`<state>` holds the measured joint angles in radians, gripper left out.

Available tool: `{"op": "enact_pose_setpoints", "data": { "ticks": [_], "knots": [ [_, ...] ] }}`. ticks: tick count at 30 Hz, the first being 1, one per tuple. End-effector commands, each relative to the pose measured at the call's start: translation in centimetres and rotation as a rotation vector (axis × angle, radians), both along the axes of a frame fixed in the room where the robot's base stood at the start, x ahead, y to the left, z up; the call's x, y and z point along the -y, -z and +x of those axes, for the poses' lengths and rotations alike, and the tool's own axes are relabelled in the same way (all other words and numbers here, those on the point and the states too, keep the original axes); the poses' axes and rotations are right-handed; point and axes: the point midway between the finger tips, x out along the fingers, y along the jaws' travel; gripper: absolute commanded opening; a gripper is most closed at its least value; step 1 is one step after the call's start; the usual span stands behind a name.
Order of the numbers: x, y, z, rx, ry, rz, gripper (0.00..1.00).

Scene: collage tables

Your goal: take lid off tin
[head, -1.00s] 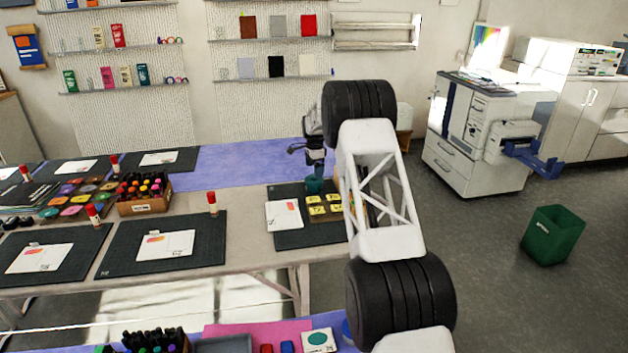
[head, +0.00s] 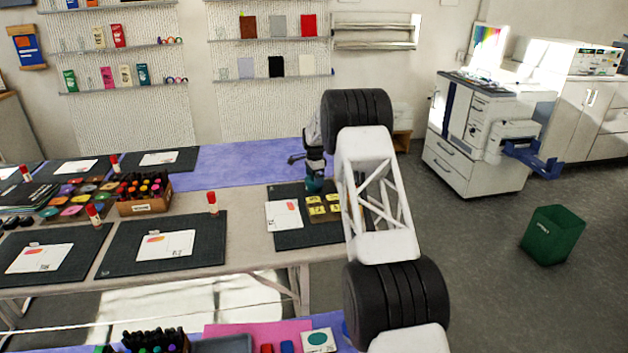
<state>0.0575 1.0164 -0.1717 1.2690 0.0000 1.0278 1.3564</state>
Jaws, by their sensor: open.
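A small teal tin (head: 314,185) stands on the dark mat (head: 300,238) at the right end of the far table. My gripper (head: 314,171) is right above it and hides its top, so I cannot make out the lid or whether the fingers touch it. The gripper points down and is open. My arm covers the area to the right of the tin.
Small yellow-labelled blocks (head: 322,207) and a white sheet (head: 283,215) lie on the same mat, close in front of the tin. A red-capped glue stick (head: 212,203) stands further left. The purple cloth (head: 240,165) behind is mostly clear.

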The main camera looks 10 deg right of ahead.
Motion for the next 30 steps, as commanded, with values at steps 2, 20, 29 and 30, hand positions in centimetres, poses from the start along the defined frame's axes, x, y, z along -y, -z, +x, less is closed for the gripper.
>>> {"op": "enact_pose_setpoints", "data": {
  "ticks": [2,20,29,30],
  "knots": [
    [0.0,0.0,0.0,0.000,0.000,0.000,1.00],
    [0.0,-0.1,0.0,0.000,0.000,0.000,0.62],
    [0.0,-1.3,0.0,0.000,0.000,0.000,0.62],
    [0.0,-1.6,0.0,0.000,0.000,0.000,0.62]
  ]
}}
